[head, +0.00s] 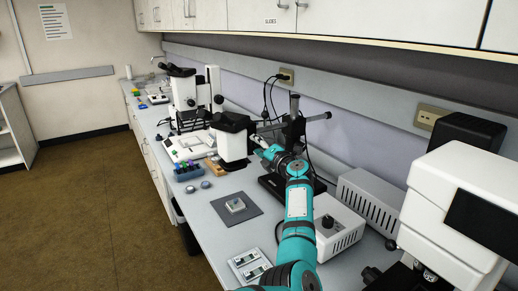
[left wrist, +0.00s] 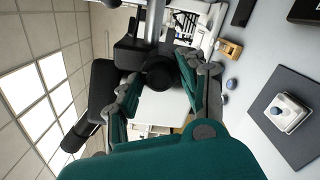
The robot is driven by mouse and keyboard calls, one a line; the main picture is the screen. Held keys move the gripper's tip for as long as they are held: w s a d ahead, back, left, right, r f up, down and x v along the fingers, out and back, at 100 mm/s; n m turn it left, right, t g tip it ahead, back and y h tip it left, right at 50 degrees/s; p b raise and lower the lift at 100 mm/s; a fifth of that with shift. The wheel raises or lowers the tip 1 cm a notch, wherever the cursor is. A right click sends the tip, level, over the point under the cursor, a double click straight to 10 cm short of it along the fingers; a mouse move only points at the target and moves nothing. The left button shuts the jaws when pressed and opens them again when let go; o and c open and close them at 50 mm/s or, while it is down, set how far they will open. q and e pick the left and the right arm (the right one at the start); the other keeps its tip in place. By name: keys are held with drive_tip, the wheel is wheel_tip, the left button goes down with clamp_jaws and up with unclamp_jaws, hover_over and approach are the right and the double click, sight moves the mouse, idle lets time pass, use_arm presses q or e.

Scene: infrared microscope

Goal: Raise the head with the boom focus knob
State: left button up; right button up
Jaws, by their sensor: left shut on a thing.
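The boom microscope head (head: 233,146), white below and black on top, hangs from a boom above the bench. Its post (head: 294,108) stands behind my gripper on a dark base. My left gripper (head: 264,148) is at the right side of the head. In the left wrist view, the gripper's fingers (left wrist: 160,88) are closed on either side of a dark round focus knob (left wrist: 160,71). The gripper is shut on it. The fingers and wrist hide most of the knob in the head view. My right gripper is not in view.
A dark mat (head: 235,212) with a small sample block lies in front of the head. A grey vented box (head: 362,205) and a white box with a dial (head: 338,226) stand right of my arm. A large white instrument (head: 455,210) fills the right edge. Wall cabinets hang above.

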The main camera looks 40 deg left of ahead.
use_arm(q)
drive_tip(key=shift+f, duration=0.15)
drive_tip(key=o, duration=1.2)
drive_tip(key=v, duration=0.7)
drive_tip(key=shift+s+d, duration=0.1)
drive_tip(key=shift+d, duration=0.2)
